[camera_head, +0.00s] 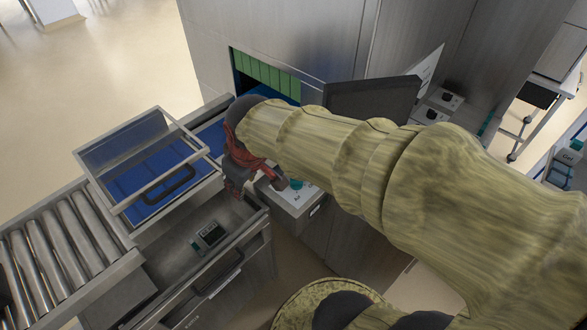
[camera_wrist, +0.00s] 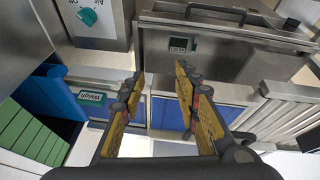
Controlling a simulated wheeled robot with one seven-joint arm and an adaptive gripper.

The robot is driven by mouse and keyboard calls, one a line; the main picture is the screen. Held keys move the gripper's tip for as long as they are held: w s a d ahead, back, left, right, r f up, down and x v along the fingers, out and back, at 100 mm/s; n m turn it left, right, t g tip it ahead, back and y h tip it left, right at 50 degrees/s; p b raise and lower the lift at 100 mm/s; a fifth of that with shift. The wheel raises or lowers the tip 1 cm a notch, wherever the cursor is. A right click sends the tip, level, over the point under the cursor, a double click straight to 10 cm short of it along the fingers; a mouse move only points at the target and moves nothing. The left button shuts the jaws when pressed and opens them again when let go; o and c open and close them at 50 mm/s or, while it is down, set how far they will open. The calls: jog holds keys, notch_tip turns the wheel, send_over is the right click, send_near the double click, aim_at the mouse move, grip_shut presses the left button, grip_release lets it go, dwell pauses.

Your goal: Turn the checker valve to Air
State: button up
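The checker valve looks to be the teal knob (camera_wrist: 88,17) on a pale panel at the top left of the wrist view, with small upside-down lettering beside it. In the head view the teal knob (camera_head: 296,185) shows just right of my gripper, partly behind it. Which label it points at cannot be read. My gripper (camera_wrist: 160,76) is open, with nothing between its yellow-padded fingers. In the wrist view the knob lies off to the left, outside the fingers. In the head view my gripper (camera_head: 262,182) hangs beside the knob's panel; contact is not visible.
A clear-lidded frame with a black handle (camera_head: 168,187) stands left of my gripper. A metal trough with a small display (camera_head: 209,235) lies below it. A roller conveyor (camera_head: 60,240) is at far left. A dark screen (camera_head: 372,98) stands behind my arm. Green strips (camera_head: 266,75) hang in an opening.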

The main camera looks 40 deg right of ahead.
jog(key=w+d+f+n+g+p, duration=0.1)
jog(key=w+d+n+g+p, duration=0.15)
jog(key=w+d+p, duration=1.05)
jog(key=s+d+f+n+p, duration=0.1)
jog(key=s+d+f+p, duration=0.1)
jog(key=p, duration=0.4)
jog(key=s+d+f+n+g+p, duration=0.1)
jog(key=s+d+f+n+p, duration=0.1)
jog(key=f+p, duration=0.4)
jog(key=s+d+f+n+g+p, duration=0.1)
jog(key=s+d+f+n+p, duration=0.1)
jog(key=s+d+f+p, duration=0.1)
jog(key=shift+s+d+f+y+p, duration=0.15)
jog(key=shift+d+f+p, duration=0.4)
jog(key=shift+p, duration=0.3)
jog(key=shift+s+d+f+y+p, duration=0.15)
jog(key=shift+d+f+p, duration=0.15)
jog(key=shift+d+p, duration=0.45)
jog(key=shift+s+a+f, duration=0.1)
jog(key=shift+s+f, duration=0.05)
jog(key=shift+f, duration=0.45)
jog(key=shift+f+p, duration=0.55)
jog(key=shift+f, duration=3.05)
jog(key=c, duration=0.3)
grip_shut()
